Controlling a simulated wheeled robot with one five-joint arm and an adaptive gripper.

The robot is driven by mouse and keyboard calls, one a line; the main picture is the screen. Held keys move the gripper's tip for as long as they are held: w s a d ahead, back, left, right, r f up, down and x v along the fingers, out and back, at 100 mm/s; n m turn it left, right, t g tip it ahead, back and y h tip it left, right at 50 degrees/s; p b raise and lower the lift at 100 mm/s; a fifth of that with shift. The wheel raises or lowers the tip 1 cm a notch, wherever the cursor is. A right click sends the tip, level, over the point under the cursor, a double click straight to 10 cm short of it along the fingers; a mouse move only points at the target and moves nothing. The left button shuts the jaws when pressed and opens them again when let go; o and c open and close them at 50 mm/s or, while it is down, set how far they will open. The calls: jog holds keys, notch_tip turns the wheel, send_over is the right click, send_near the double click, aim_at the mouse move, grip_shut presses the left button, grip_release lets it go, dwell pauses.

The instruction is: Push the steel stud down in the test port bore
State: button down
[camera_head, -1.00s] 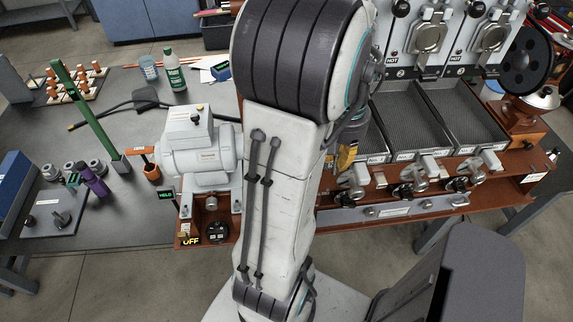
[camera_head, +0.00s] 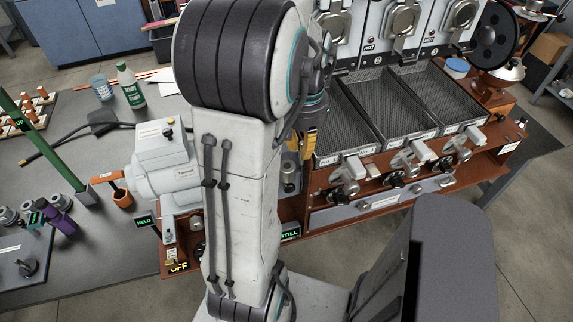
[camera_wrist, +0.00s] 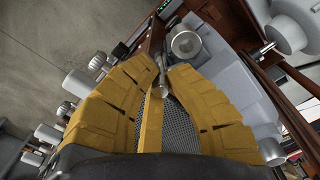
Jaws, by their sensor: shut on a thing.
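My gripper (camera_head: 306,152) points down in the head view, its yellow fingers over the left end of the roaster's front, beside a small grey metal fitting (camera_head: 290,178). In the wrist view the yellow fingers of my gripper (camera_wrist: 165,75) converge on a thin grey metal piece, which looks like the steel stud (camera_wrist: 160,62). A round metal cylinder (camera_wrist: 185,43) shows just beyond the fingertips; I cannot tell whether it holds the test port bore. The stud's lower end and the bore opening are not clear, and my arm hides part of the roaster.
Several mesh trays (camera_head: 408,103) and metal valves with knobs (camera_head: 400,175) line the roaster front right of my gripper. A white motor housing (camera_head: 160,165) stands left of my arm. A green "STILL" sign (camera_head: 290,233) shows below the gripper.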

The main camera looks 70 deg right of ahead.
jog(key=w+f, duration=0.1)
jog(key=w+f+b, duration=0.1)
jog(key=w, duration=0.1)
jog(key=shift+w+d+f, duration=0.1)
jog(key=shift+w+d, duration=0.1)
jog(key=shift+w, duration=0.1)
jog(key=shift+f+b, duration=1.7)
jog(key=shift+f, duration=0.3)
jog(key=shift+f, duration=0.2)
jog(key=c, duration=1.4)
grip_release()
jog(key=shift+r, duration=0.1)
